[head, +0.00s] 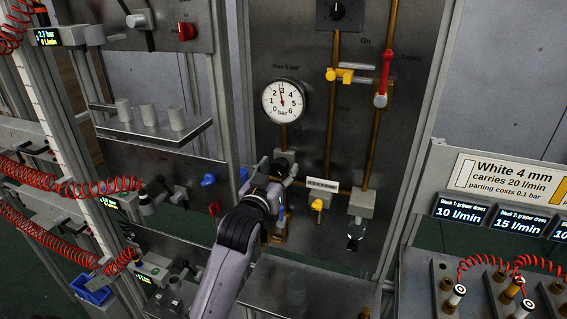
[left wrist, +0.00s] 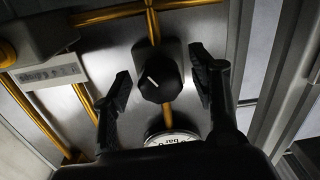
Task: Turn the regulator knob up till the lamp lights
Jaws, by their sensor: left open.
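The regulator knob (left wrist: 155,75) is black with a white mark and shows in the left wrist view. My left gripper (head: 278,170) is open, with one finger on each side of the knob in the left wrist view. Gaps show between the fingers and the knob. In the head view the gripper and wrist largely cover the knob, below the round pressure gauge (head: 284,101). The gauge needle points close to 3 bar. Part of the gauge also shows in the left wrist view (left wrist: 172,138). I cannot make out a lit lamp. My right gripper is not in view.
Brass pipes (head: 331,120) run up the panel. A yellow valve handle (head: 345,75) and a red lever (head: 386,70) sit up and to the right. A small white label plate (head: 322,185) is right of the gripper. A grey shelf (head: 300,290) juts out below.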

